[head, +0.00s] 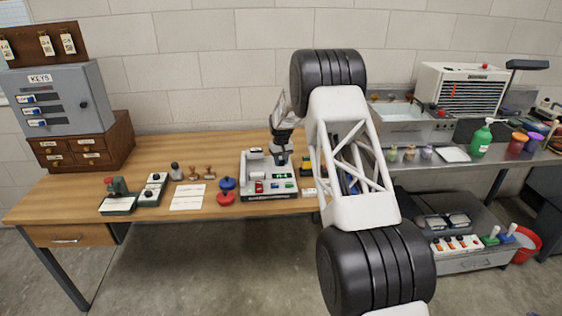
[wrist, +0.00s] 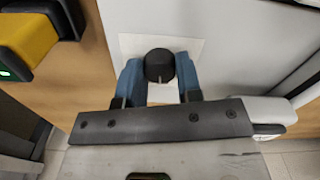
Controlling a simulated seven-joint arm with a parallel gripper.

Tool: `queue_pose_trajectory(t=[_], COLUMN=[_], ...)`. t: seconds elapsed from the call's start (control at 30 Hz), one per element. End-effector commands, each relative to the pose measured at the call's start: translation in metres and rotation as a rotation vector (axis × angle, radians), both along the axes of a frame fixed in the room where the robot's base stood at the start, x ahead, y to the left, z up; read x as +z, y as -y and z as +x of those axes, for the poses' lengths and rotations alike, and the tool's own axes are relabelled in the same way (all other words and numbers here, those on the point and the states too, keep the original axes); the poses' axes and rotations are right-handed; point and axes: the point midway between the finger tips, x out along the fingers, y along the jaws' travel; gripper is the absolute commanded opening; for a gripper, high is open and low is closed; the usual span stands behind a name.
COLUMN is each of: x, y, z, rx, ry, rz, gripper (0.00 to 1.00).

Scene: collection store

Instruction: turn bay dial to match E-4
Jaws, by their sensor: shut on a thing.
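In the wrist view a round black dial (wrist: 159,65) sits on a pale square plate (wrist: 130,45) on a white panel. A short light mark on the dial points towards the bottom of the picture. My gripper (wrist: 158,72) has its two blue fingers on either side of the dial and is shut on it. In the head view a white and grey device (head: 255,168) with small green displays and a red part stands on the wooden table, just below the end of my arm. My fingers are not clear there. I cannot read any E-4 label.
A yellow and black part (wrist: 28,38) with a green light is close on the left in the wrist view. On the wooden table (head: 150,225) are a red and blue item (head: 226,190), white cards (head: 187,197) and stamps. A grey key cabinet (head: 60,95) stands at left.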

Motion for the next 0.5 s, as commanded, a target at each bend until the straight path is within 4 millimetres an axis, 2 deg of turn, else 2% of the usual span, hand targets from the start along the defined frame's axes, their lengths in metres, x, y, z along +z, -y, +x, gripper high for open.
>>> queue_pose_trajectory(t=[0.5], x=[0.0009], y=[-0.0001], z=[0.0005], rx=[-0.323], ry=[0.002], rz=[0.000], gripper=[0.09])
